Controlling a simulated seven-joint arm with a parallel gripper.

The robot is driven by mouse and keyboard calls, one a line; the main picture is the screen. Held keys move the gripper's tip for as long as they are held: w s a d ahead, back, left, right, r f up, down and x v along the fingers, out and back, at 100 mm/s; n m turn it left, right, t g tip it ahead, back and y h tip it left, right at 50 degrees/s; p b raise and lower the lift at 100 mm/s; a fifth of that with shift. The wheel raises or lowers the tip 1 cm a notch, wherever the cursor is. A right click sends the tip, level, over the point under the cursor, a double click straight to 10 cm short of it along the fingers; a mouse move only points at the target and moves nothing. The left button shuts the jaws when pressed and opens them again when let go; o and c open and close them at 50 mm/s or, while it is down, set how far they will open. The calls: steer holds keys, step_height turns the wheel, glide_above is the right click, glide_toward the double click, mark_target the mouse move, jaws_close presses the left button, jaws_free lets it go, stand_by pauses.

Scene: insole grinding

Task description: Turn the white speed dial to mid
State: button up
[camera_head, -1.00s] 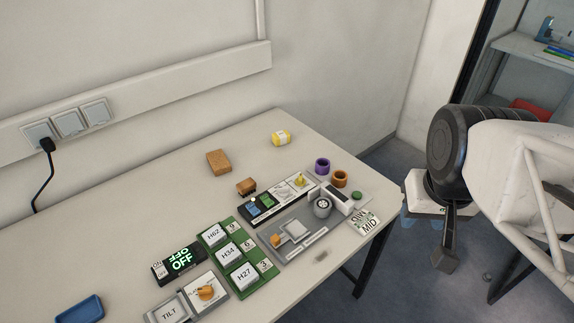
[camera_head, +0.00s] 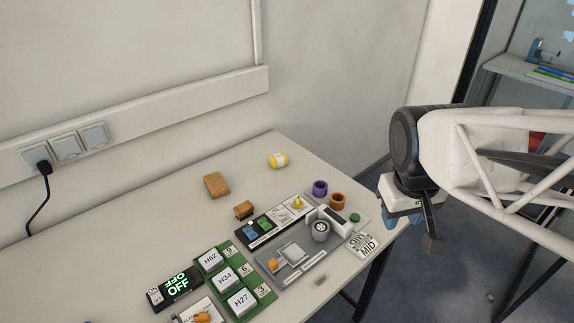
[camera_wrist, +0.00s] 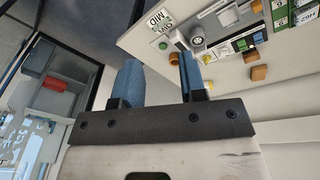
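A round dial-like part (camera_head: 320,231) with a pale rim and dark face stands on the grey machine plate at the table's right side. It also shows in the wrist view (camera_wrist: 197,41). I cannot tell its setting. A sign reading MID (camera_head: 362,245) lies right of it, and this sign also shows in the wrist view (camera_wrist: 159,21). My gripper (camera_head: 402,217) hangs beyond the table's right edge, apart from the dial. In the wrist view its two blue fingers (camera_wrist: 160,62) are spread with nothing between them.
A panel with a yellow knob (camera_head: 298,203) is to the left. A green rack (camera_head: 238,283) of labelled blocks and an OFF display (camera_head: 177,286) are nearer.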

steer(key=w+a+f+n+h, duration=0.1)
steer(key=w+a+f+n, duration=0.3)
steer(key=w, duration=0.5)
steer(key=n+h, duration=0.3)
steer(key=n, duration=1.1)
glide_toward(278, 210)
steer(key=f, duration=0.1)
steer(key=shift+w+d+g, duration=0.3)
steer(key=shift+w+g, duration=0.05)
steer(key=shift+g, duration=0.05)
steer(key=shift+f, duration=0.1)
steer(key=shift+x, duration=3.85)
steer(key=shift+c, duration=0.4)
jaws_close()
